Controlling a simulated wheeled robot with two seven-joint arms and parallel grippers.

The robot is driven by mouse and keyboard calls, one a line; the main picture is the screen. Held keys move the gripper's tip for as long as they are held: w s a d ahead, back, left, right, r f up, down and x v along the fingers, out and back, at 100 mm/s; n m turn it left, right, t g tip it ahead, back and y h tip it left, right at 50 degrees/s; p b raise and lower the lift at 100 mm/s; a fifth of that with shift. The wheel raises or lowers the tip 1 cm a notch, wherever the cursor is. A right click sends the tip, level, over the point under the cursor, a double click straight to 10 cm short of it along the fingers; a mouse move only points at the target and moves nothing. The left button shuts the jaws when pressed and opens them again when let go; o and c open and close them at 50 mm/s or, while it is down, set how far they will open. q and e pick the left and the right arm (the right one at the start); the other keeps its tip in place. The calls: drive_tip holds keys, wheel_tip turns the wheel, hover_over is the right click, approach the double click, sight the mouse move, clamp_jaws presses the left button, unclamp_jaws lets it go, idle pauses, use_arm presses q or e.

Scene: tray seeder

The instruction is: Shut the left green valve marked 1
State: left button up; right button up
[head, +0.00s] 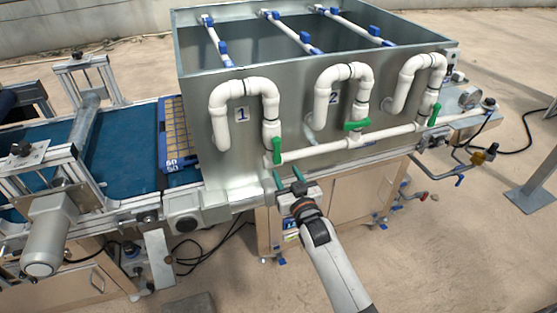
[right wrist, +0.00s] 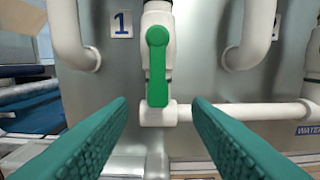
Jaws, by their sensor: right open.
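The left green valve marked 1 has a green handle (head: 277,151) on a white pipe below the curved pipe near the label 1 (head: 241,115). The handle hangs vertically, in line with its pipe. In the right wrist view the handle (right wrist: 158,65) is centred ahead, between and beyond my fingers. My right gripper (head: 288,178) is open and empty, just below the handle in the head view. Its green fingers also show in the right wrist view (right wrist: 160,118), apart from the handle. My left gripper is not in view.
The middle valve's handle (head: 357,125) is turned across its pipe, beside label 2 (head: 333,97). The third green handle (head: 434,115) stands along its pipe. A horizontal white pipe (head: 318,149) runs below the valves, in front of the metal tank (head: 205,155). A conveyor (head: 125,150) lies left.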

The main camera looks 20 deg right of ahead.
sight(278, 160)
drive_tip(key=shift+w+a, duration=0.15)
drive_tip(key=shift+w, duration=1.45)
drive_tip(key=shift+w+a, duration=0.1)
drive_tip(key=shift+w, duration=1.45)
clamp_jaws()
